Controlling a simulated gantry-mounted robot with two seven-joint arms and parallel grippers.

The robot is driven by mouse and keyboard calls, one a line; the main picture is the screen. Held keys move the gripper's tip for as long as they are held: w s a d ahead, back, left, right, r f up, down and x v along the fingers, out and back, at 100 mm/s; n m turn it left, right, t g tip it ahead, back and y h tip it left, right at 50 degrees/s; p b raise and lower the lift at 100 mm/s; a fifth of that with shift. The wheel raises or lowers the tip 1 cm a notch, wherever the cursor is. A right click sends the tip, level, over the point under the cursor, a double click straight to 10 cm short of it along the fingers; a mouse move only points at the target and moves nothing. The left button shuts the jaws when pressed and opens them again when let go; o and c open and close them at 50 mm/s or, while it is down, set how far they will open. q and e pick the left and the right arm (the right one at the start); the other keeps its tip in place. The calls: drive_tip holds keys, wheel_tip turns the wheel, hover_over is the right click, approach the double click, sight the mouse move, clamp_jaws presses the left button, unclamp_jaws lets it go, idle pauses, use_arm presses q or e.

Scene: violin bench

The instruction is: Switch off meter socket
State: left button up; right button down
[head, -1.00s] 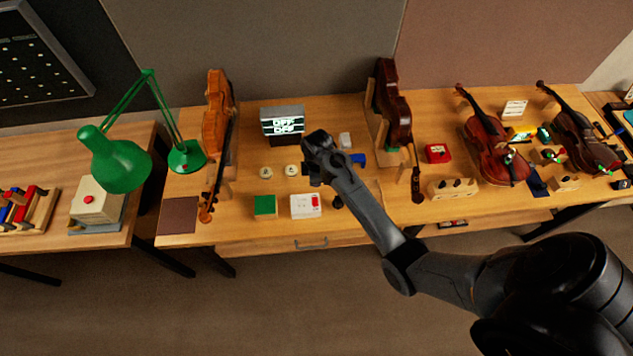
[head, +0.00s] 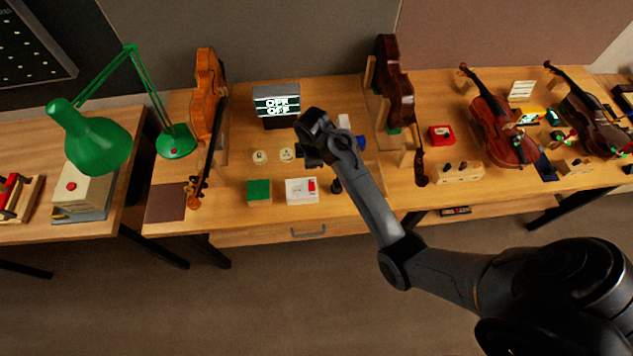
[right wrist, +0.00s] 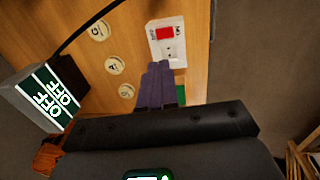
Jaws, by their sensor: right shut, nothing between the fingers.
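The meter socket is a white plate with a red rocker switch; it lies near the bench's front edge in the head view (head: 300,191) and at the top of the right wrist view (right wrist: 168,50). My right gripper (head: 309,160) is shut and empty, above the bench behind the socket. In the right wrist view its closed fingers (right wrist: 157,88) point toward the socket, their tips just short of its plate in the picture; I cannot tell the height between them. The display (head: 277,105) reads OFF on both lines. My left gripper is out of view.
A green block (head: 259,192) lies left of the socket. Round pale discs (head: 287,155) lie behind it, and a dark knob-like object (head: 336,186) stands to its right. An orange violin (head: 208,105) stands at left, a dark one (head: 393,85) at right.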

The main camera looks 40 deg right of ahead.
drive_tip(key=shift+f, duration=0.1)
idle(0.3)
approach(312, 183)
drive_tip(key=f, duration=0.6)
drive_tip(key=shift+w+d+f, duration=0.25)
drive_tip(key=shift+f, duration=0.1)
drive_tip(key=shift+w+d+f, duration=0.1)
drive_tip(key=shift+f, duration=0.25)
